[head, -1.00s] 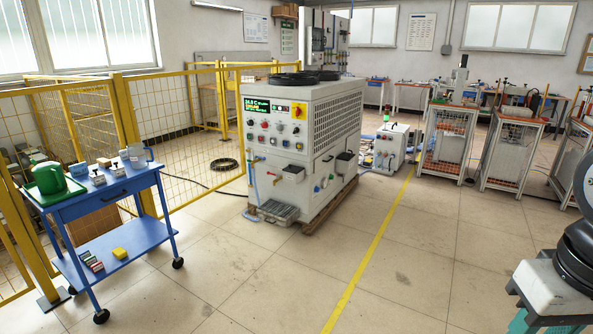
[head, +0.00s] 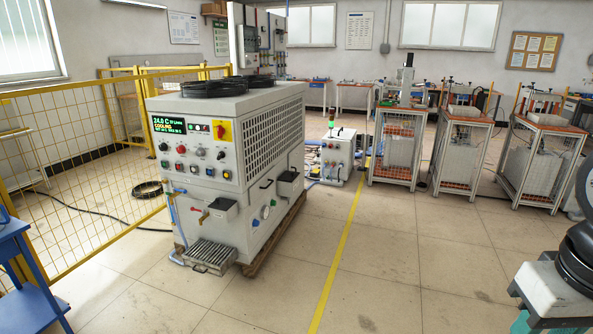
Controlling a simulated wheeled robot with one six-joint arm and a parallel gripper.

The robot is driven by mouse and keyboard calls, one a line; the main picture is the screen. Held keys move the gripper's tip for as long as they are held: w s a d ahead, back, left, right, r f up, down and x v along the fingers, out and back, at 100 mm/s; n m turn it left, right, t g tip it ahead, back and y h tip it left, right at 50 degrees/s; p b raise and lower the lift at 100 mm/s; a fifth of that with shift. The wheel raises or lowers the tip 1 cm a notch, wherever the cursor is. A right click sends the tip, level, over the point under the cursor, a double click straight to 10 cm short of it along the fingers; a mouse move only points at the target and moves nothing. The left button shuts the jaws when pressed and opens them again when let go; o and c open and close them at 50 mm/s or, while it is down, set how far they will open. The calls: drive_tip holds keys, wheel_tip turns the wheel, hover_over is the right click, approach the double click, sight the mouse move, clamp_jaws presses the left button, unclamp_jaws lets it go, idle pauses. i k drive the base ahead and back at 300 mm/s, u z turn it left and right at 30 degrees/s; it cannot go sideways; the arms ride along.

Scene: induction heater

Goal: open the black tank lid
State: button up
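A large white cooling machine (head: 205,200) stands left of centre in the head view, with a lit display (head: 169,125) on its front. Two dark round pieces lie on its top, the nearer one (head: 213,87) wider and flat. A small box with a dark lid (head: 222,204) juts from the front right corner, and another dark-topped box (head: 288,176) is on the right side. Both lids look shut. I cannot tell which of these dark parts is the black tank lid. My gripper is not in view; part of my arm shows at the right edge.
A blue trolley (head: 30,290) is cut off at the left edge. Yellow mesh fencing (head: 75,190) runs behind and left of the machine. A drain grate (head: 210,255) sits at its front foot. Caged workbenches (head: 395,150) stand at the right. The floor (head: 390,270) ahead is clear.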

sight(221, 203)
drive_tip(key=u, duration=0.05)
drive_tip(key=i, duration=1.85)
drive_tip(key=u, duration=1)
drive_tip(key=i, duration=1.3)
drive_tip(key=u, duration=1)
drive_tip(key=i, duration=0.45)
drive_tip(key=u, duration=0.25)
